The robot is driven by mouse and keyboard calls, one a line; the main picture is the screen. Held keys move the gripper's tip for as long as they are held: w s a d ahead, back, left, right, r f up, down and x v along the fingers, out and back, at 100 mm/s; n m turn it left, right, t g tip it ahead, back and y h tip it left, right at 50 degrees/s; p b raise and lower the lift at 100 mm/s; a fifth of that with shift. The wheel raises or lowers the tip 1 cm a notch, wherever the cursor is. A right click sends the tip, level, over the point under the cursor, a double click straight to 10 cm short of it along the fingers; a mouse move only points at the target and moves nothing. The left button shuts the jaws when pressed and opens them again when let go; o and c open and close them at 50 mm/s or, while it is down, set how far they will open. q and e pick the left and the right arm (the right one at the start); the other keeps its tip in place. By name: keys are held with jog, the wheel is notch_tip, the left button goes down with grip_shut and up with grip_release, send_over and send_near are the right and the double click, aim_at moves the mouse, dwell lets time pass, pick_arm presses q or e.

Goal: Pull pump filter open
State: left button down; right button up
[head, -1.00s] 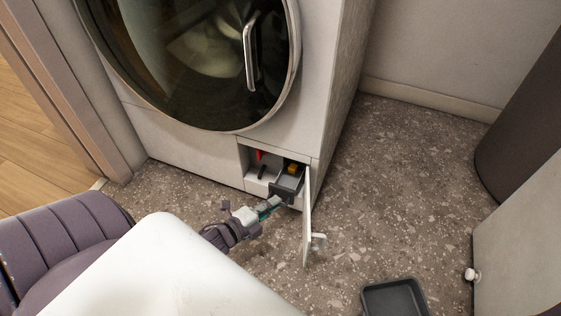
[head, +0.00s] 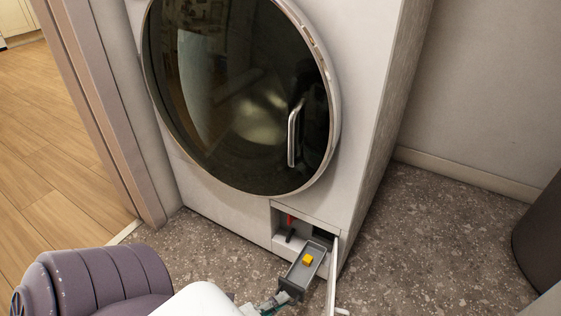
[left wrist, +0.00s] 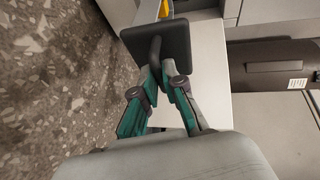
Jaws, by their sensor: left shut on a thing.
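The pump filter (head: 304,264) is a grey tray-like drawer with a yellow piece in it. It sticks well out of the opening low on the washer (head: 235,214), above the floor. My left gripper (head: 277,302) is at its dark front, partly cut off by the lower picture edge. In the left wrist view the fingers (left wrist: 158,72) are shut on the dark handle of the filter front (left wrist: 170,40). The small hatch door (head: 333,275) stands open to the right of the filter. My right gripper is not seen.
A red piece (head: 290,220) shows inside the opening, left of the filter. The round washer door (head: 240,100) above is shut. Speckled floor (head: 430,240) is clear on the right; a dark cylinder (head: 543,240) stands at the right edge.

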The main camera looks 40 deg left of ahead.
pick_arm(q)
jog(key=c, duration=1.2)
grip_release()
jog(key=shift+c, duration=0.2)
jog(key=v, duration=1.2)
